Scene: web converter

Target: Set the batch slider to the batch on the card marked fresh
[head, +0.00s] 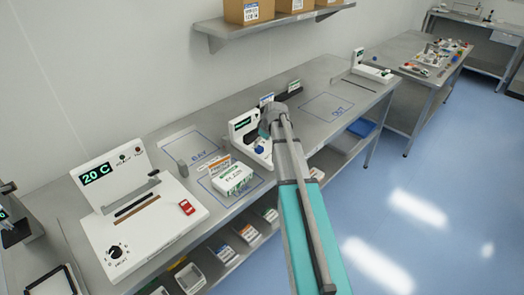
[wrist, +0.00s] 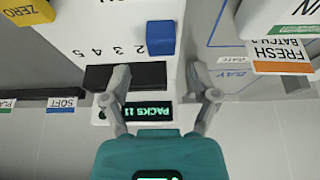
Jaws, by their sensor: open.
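The batch slider's blue knob (wrist: 161,38) is on a white panel in the wrist view, at the right end of a row of printed numbers 2 to 5. It also shows in the head view (head: 259,149). The orange-and-white card marked FRESH (wrist: 281,50) is at the upper right of the wrist view. Its BATCH line is too small and blurred for me to read the digit surely. My gripper (wrist: 161,76) is open and empty, its fingers apart over the panel, near the knob but not seen gripping it.
A dark slot (wrist: 125,77) and a PACKS 11 display (wrist: 146,115) lie by my fingers. A yellow ZERO block (wrist: 28,11) is at upper left. In the head view, a white machine reading 20 C (head: 140,225) stands left. The outlined OUT area (head: 328,107) is clear.

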